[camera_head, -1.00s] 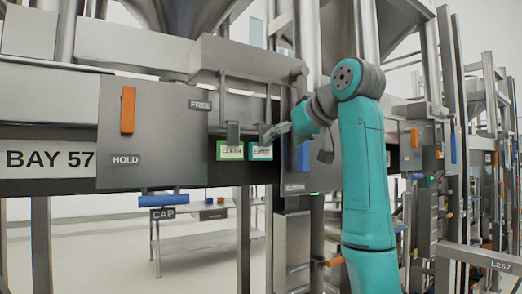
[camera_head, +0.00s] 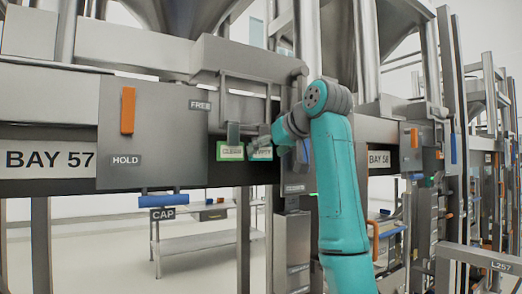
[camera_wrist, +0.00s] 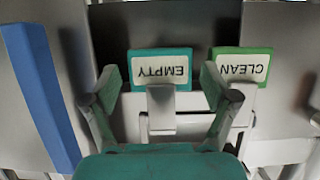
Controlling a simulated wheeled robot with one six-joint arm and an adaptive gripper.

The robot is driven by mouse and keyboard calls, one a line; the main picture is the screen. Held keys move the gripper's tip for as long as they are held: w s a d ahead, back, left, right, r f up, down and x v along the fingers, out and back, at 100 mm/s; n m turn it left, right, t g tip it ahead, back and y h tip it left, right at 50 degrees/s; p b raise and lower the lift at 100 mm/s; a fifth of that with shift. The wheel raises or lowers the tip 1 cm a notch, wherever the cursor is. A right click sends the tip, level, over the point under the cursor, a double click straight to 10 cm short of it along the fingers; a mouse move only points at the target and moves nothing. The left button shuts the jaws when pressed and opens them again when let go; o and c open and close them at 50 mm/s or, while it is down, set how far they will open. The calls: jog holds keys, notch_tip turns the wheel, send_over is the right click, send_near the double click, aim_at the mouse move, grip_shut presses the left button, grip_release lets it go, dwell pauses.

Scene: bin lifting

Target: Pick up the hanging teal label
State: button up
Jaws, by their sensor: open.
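The teal label (camera_head: 261,153) reads EMPTY and hangs in the row below the grey beam, to the right of the green CLEAN label (camera_head: 230,151). In the wrist view the picture is upside down: the teal label (camera_wrist: 134,70) is in the upper middle, and the green label (camera_wrist: 240,53) is to its right. A grey hook (camera_wrist: 161,108) overlaps the middle of the teal label's lower edge in that view. My gripper (camera_wrist: 160,80) is open, with one finger on each side of the teal label. The right finger overlaps the green label's edge. In the head view my gripper (camera_head: 268,139) partly covers the teal label.
A blue bar (camera_wrist: 40,95) stands to the left in the wrist view. In the head view, a grey panel (camera_head: 153,130) with an orange handle (camera_head: 128,110) is left of the labels. A blue CAP handle (camera_head: 163,200) hangs lower left. A bench (camera_head: 195,243) stands behind.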

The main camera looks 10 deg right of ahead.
jog(key=shift+x, duration=1.1)
jog(key=c, duration=0.8)
jog(key=shift+r, duration=0.25)
jog(key=shift+r, duration=0.35)
jog(key=shift+r, duration=0.25)
